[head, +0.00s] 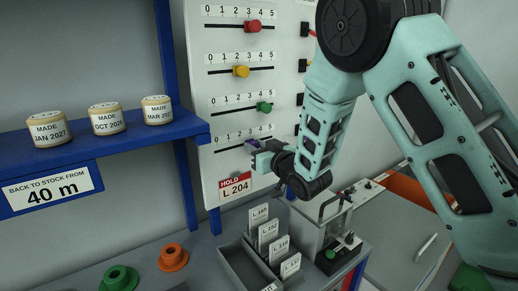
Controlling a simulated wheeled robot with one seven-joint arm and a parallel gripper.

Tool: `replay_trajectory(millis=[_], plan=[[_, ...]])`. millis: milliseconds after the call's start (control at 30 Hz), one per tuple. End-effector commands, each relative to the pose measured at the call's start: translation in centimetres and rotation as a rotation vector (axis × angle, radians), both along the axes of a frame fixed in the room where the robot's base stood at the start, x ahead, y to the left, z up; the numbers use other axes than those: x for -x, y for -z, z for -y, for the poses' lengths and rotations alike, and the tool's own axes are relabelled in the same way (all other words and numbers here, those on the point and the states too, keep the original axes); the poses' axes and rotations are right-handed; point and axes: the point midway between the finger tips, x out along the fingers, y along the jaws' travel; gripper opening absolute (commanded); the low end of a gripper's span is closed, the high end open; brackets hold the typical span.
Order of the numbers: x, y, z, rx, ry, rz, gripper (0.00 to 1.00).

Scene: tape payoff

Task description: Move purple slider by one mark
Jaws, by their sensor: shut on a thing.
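The purple slider (249,147) is on the lowest of the scales on the white panel (207,173). Only a small part of it shows beside my gripper (257,149), which is shut on it at the panel face. The slider sits towards the right half of its 0-to-5 scale. My gripper and wrist cover part of the slot, so I cannot tell the exact mark.
Red (253,26), yellow (241,71) and green (264,106) sliders sit on the scales above. A HOLD L 204 tag (235,187) hangs just below my gripper. A card tray (235,262) and a clear-sided device (322,232) stand below. Tape rolls (107,118) sit on the blue shelf.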

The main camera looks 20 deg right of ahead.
Motion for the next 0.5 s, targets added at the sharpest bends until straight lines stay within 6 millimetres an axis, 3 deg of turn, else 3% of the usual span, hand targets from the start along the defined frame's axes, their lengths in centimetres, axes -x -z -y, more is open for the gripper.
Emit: replay_trajectory(millis=[33,200,333,500], plan=[[0.4,0.4,-1.4,-0.004,-0.011,0.004,0.00],[1.5,0.4,-4.7,-0.005,-0.012,0.005,0.00],[2.0,0.2,-6.0,-0.003,-0.009,0.002,0.00],[2.1,0.0,-6.2,-0.001,-0.007,0.001,0.00]])
